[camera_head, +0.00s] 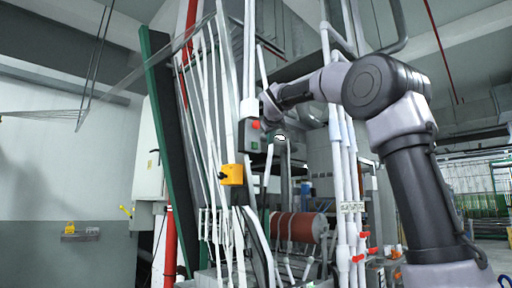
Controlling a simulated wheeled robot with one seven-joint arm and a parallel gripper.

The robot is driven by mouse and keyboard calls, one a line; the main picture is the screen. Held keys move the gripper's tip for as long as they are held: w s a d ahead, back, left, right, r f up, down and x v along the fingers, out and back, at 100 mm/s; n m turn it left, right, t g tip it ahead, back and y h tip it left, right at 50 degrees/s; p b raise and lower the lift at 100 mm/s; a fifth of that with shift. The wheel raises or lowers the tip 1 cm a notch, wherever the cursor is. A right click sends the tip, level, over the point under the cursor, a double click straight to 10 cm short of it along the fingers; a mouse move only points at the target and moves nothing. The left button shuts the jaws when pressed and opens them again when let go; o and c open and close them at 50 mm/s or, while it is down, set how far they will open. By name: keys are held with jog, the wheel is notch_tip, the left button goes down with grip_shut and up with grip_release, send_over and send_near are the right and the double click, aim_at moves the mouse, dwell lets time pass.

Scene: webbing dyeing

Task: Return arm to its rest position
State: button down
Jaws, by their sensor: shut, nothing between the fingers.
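My arm rises from the lower right, bends at a large dark elbow joint, and reaches left across the picture. My gripper (268,103) is at its far end, small and dark, beside the upright white pipes and webbing. It looks shut and empty, though its fingertips are hard to make out at this size. A grey control box (252,136) with a red button and a green button is just below and left of the gripper. I cannot tell whether they touch.
White webbing strands and a yellow switch box (232,175) are left of the control box. A reddish-brown roller (299,227) sits low in the middle. White pipes (345,190) with red valve handles stand close to my arm. A green-edged panel (164,150) leans at left.

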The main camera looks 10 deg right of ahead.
dwell(0.3)
jog(key=s+d+f+m+g+y, duration=0.2)
jog(key=s+f+m+g, duration=0.1)
jog(key=s+f, duration=1.5)
jog(key=s+d+f+m+g+y, duration=0.1)
jog(key=s+d+f+m+g, duration=0.2)
jog(key=s+f, duration=1.5)
jog(key=shift+s+d+f+m+g+y, duration=0.25)
jog(key=shift+s+m+g+y, duration=0.25)
jog(key=shift+s+m, duration=0.55)
jog(key=shift+w, duration=0.1)
